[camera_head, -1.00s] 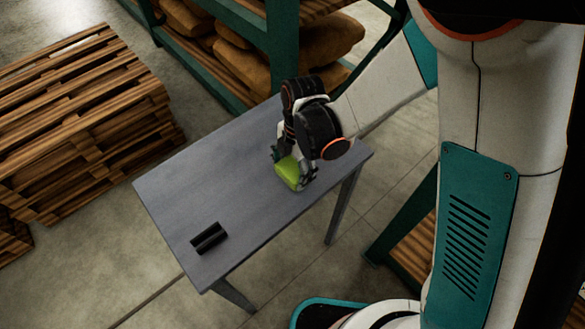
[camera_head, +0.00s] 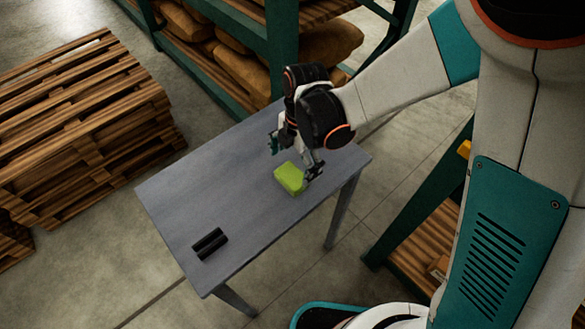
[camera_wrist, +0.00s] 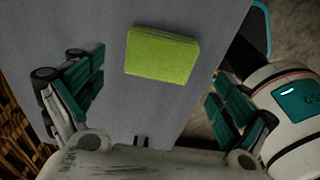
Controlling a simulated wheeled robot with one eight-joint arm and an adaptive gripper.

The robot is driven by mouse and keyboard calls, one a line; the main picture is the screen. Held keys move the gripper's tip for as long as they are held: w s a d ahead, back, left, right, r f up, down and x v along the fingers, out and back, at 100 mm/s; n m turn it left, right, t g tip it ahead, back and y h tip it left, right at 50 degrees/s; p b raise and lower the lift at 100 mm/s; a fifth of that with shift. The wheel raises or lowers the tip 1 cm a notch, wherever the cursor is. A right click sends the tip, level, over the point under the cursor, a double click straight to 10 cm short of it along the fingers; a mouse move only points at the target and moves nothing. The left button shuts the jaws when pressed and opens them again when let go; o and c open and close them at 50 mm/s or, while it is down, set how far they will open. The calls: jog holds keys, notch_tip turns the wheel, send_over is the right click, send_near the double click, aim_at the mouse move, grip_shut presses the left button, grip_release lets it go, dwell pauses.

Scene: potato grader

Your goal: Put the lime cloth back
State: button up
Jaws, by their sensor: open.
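The lime cloth (camera_head: 290,178) is a folded, flat block lying on the grey table near its right end. In the wrist view the lime cloth (camera_wrist: 161,54) lies on the tabletop beyond and between my spread fingers. My gripper (camera_head: 294,158) is just above and behind the cloth in the head view, open and empty. In the wrist view my gripper (camera_wrist: 150,95) has its two teal-padded fingers wide apart, with clear space between each finger and the cloth.
A black two-bar object (camera_head: 209,244) lies near the front left of the grey table (camera_head: 225,195). Stacked wooden pallets (camera_head: 85,130) stand at left. A teal rack (camera_head: 283,50) with brown sacks (camera_head: 240,70) stands close behind the table. The table's middle is clear.

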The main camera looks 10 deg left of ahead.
aim_at(296, 172)
notch_tip(296, 172, up, 7)
jog(key=p, duration=0.1)
jog(key=shift+w+d, duration=0.25)
jog(key=shift+w, duration=0.05)
jog(key=shift+f, duration=0.1)
